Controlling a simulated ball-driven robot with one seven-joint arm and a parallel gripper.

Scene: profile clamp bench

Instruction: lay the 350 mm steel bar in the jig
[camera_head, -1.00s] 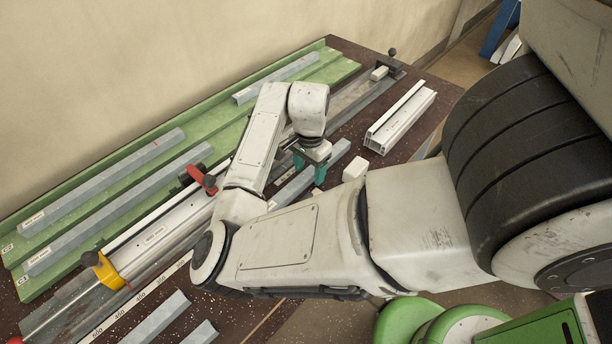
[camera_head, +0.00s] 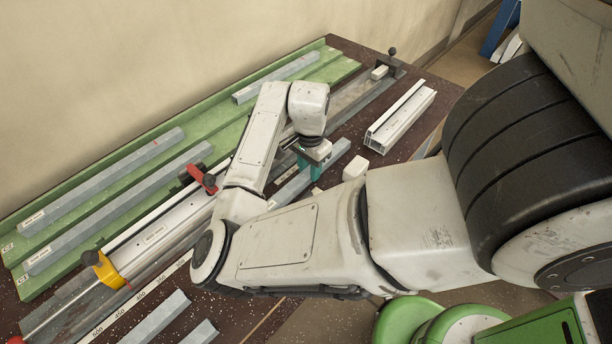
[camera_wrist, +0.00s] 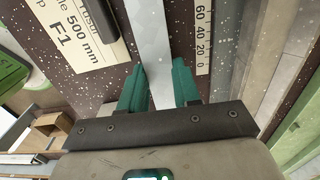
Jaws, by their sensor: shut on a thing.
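My gripper (camera_head: 308,170) has teal fingers and is shut on a grey steel bar (camera_head: 335,156) on the near side of the jig. In the wrist view the bar (camera_wrist: 150,40) runs between the two fingers (camera_wrist: 160,88) and away from me. I cannot tell whether the bar touches the bench. The jig (camera_head: 160,236) is a long pale rail with a red clamp (camera_head: 208,183) and a yellow stop (camera_head: 106,270). My arm hides the middle of the jig and part of the bar.
A green rack (camera_head: 100,176) behind the jig holds several grey bars. A white profile (camera_head: 400,117) and a small white block (camera_head: 354,164) lie right of the bar. Two short grey bars (camera_head: 155,318) lie at the front left. A number scale (camera_wrist: 203,35) and label (camera_wrist: 75,30) flank the bar.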

